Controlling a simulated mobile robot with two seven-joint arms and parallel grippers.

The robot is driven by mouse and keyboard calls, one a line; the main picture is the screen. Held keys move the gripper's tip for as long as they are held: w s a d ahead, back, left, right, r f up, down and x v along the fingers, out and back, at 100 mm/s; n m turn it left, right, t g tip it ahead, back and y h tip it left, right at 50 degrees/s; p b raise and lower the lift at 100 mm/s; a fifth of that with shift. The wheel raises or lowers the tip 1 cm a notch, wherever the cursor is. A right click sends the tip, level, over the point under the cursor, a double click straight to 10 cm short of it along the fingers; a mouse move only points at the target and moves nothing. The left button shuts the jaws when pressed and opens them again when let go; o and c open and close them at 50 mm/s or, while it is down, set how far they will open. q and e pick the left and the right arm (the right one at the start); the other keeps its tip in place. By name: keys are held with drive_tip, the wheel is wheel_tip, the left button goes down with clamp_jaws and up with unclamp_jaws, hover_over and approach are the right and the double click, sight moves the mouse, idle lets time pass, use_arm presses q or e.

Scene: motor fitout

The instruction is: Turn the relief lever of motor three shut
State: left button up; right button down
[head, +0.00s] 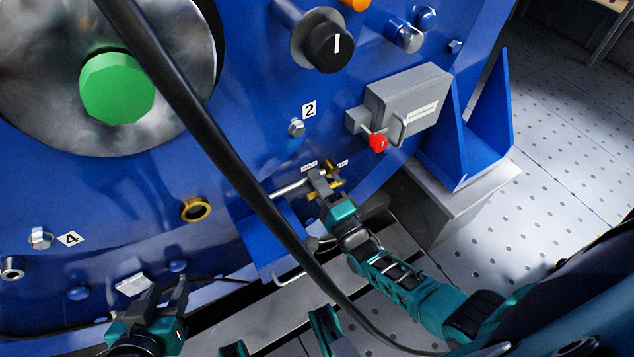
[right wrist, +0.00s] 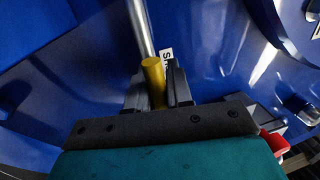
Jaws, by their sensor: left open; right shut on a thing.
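The relief lever (head: 335,188) is a small yellow handle low on the blue motor housing, beside a silver pipe and below two small white labels. In the right wrist view the yellow lever (right wrist: 153,80) stands between the dark fingers, with the silver pipe (right wrist: 139,30) behind it and a label starting "SH" (right wrist: 166,60) beside it. My right gripper (head: 322,183) is shut on the lever and partly hides it. My left gripper (head: 168,286) is open and empty at the lower left, in front of the housing.
A grey box (head: 405,103) with a red-knobbed handle (head: 377,142) sticks out above right of the lever. A thick black cable (head: 230,140) crosses in front of the housing. A yellow ring (head: 196,209) lies to the left. Perforated floor (head: 560,190) is open at the right.

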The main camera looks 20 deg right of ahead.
drive_tip(key=c, duration=1.1)
unclamp_jaws()
